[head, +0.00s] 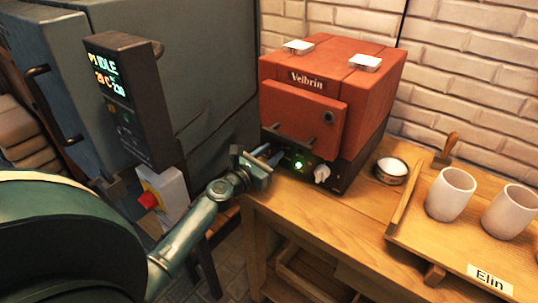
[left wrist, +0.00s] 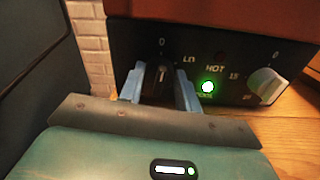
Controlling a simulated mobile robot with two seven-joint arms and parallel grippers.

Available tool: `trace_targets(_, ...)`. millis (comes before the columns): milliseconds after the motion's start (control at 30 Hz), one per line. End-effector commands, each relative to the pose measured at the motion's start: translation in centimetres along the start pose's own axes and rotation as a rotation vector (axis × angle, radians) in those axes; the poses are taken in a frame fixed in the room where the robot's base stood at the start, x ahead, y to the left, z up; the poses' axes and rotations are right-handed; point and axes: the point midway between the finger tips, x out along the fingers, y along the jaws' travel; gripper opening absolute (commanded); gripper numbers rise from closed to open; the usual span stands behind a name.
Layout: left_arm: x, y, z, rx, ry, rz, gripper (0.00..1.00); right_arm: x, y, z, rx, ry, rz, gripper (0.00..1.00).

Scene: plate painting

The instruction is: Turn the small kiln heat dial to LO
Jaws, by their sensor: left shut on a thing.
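The small red kiln (head: 303,113), labelled Velbrin, stands on the wooden bench with its door shut. Its dark heat dial (left wrist: 161,82) is on the left of the black control panel (left wrist: 230,45), with 0 above it and LO to its upper right. My left gripper (head: 266,156) is shut on this dial, with a blue finger on each side in the left wrist view (left wrist: 160,90). The dial's pointer is hard to read, but seems near upright. A green lamp (left wrist: 208,86) glows beside a HOT label. My right gripper is not in view.
A second, pale knob (left wrist: 267,86) sits right of the lamp. A large grey kiln (head: 205,75) with a control box (head: 128,95) reading IDLE stands at left. Cups (head: 451,194), a small bowl (head: 391,169) and a tray labelled Elin (head: 440,255) occupy the bench's right.

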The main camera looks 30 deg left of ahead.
Motion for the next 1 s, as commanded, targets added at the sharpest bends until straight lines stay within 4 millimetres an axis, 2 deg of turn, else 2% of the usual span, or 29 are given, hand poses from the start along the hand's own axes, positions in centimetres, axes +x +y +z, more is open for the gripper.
trace_targets(600,-0.03,-0.24,-0.22,0.561,0.000,-0.001,0.10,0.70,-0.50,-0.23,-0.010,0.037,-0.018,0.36)
trace_targets(1000,-0.03,-0.30,-0.23,0.823,0.000,-0.001,0.10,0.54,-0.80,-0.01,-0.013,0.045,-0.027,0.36)
